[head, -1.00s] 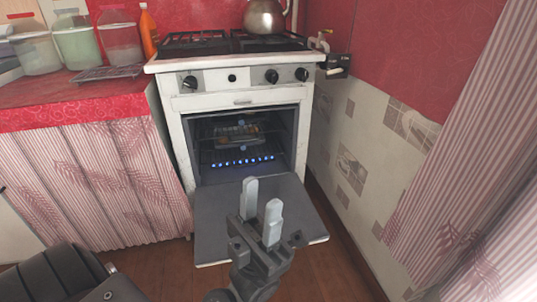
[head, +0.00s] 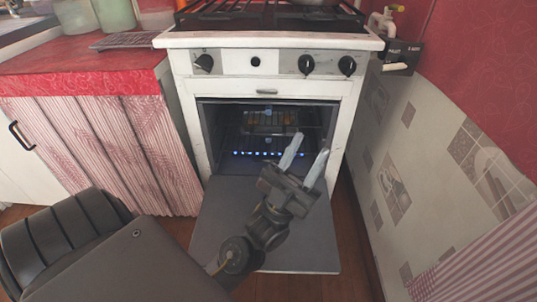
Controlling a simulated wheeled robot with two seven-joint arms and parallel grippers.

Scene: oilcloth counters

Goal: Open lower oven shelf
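The white oven (head: 345,110) stands ahead with its grey door (head: 210,225) folded down flat in front. Inside the dark cavity, a wire shelf (head: 268,122) carries something brownish. Lower wire bars show dimly beneath it, above a row of small blue flames; a separate lower shelf is hard to make out. My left gripper (head: 310,145) is over the lowered door, its fingers pointing up in front of the oven's right side. The fingers are apart with nothing between them. They hide part of the opening. My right gripper is not in view.
A red-topped counter (head: 70,85) with a striped curtain stands at the left, holding jars and a wire rack (head: 125,38). A tiled wall (head: 400,190) closes in at the right. Stove grates (head: 260,15) and knobs are above the opening.

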